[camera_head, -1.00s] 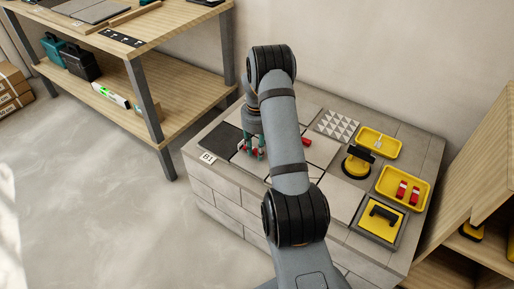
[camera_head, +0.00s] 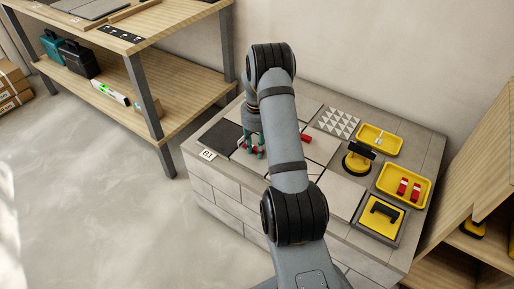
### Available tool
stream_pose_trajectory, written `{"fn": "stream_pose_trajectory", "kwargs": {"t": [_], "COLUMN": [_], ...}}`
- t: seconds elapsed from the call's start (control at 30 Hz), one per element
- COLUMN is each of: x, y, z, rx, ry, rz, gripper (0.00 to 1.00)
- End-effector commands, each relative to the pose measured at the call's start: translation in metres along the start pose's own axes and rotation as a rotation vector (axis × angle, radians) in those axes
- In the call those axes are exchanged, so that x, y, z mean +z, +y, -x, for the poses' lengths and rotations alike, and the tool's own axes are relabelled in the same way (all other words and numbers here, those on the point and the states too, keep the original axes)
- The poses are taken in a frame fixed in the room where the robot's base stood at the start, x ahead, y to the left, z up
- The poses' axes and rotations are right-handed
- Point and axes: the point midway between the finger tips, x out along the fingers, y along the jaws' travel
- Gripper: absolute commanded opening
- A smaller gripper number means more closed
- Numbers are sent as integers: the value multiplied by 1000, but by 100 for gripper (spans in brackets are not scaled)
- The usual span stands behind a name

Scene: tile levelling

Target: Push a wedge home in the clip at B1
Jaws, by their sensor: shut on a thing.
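The B1 label (camera_head: 207,155) is a white card at the front left edge of the tiled block, beside a dark tile (camera_head: 220,138). My gripper (camera_head: 254,152) points down with its teal fingers low over the tiles, right of the label. It is shut on a small red wedge, mostly hidden by the fingers; red shows right at them. The clip at B1 is too small and covered to make out, so I cannot tell how deep the wedge sits. Another red piece (camera_head: 306,138) shows on the tiles right of my arm.
A yellow tray (camera_head: 428,187) holds red wedges at the right. A second yellow tray (camera_head: 380,131), a black-and-yellow suction cup (camera_head: 357,161) and a yellow pad with a black handle (camera_head: 380,215) stand nearby. A wooden shelf (camera_head: 175,85) is behind left.

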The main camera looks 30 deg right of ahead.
Motion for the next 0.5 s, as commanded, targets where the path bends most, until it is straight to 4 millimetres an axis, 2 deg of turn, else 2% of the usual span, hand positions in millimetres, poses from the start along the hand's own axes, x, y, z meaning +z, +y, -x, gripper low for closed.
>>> {"fn": "stream_pose_trajectory", "kwargs": {"t": [0.5], "x": [16], "y": [0], "z": [0], "rx": [-1], "ry": [-1], "rz": [1], "gripper": [14]}}
